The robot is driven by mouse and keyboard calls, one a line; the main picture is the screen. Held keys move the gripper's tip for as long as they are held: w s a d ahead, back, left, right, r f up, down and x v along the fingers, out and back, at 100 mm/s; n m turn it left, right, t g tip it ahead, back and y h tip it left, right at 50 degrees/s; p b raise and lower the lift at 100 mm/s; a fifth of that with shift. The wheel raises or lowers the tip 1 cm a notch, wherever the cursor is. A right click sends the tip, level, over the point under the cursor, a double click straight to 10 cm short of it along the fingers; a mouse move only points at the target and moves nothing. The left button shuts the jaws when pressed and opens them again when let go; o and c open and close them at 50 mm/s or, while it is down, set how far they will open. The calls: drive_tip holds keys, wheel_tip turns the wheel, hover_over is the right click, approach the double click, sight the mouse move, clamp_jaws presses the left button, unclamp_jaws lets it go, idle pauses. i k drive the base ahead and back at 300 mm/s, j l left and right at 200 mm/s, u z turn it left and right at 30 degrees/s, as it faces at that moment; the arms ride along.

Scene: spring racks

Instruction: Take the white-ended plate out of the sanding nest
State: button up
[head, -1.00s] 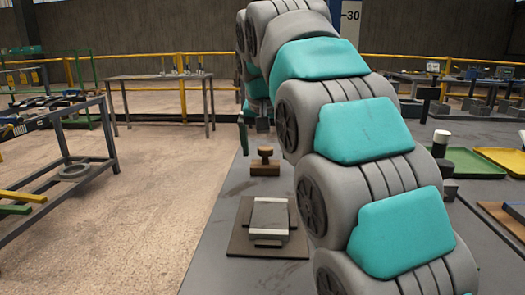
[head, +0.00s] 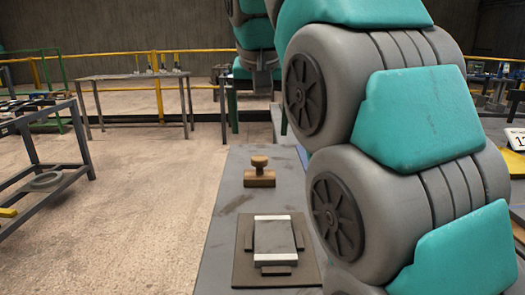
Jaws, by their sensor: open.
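The white-ended plate (head: 273,237) lies flat in the sanding nest (head: 243,275) on the near part of the grey bench. Its middle is grey, with a white band at its far and near ends. The nest is a dark brown base with low dark blocks at the plate's sides and near end. My gripper (head: 263,88) hangs small and far off beyond the bench's far end, well apart from the plate. It is open, and I see nothing in it. My arm links cover the bench right of the nest.
A brown wooden block with a knob (head: 260,178) stands on the grey bench (head: 228,210) beyond the nest. Open floor lies to the left. A dark frame table (head: 55,150) stands at far left, and another table (head: 133,78) with a yellow rail stands behind.

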sight(275, 244)
drive_tip(key=k+j+u, duration=0.35)
drive_tip(key=u, duration=0.15)
drive_tip(key=k+j+u, duration=0.3)
drive_tip(key=j+u, duration=0.15)
drive_tip(key=j, duration=0.05)
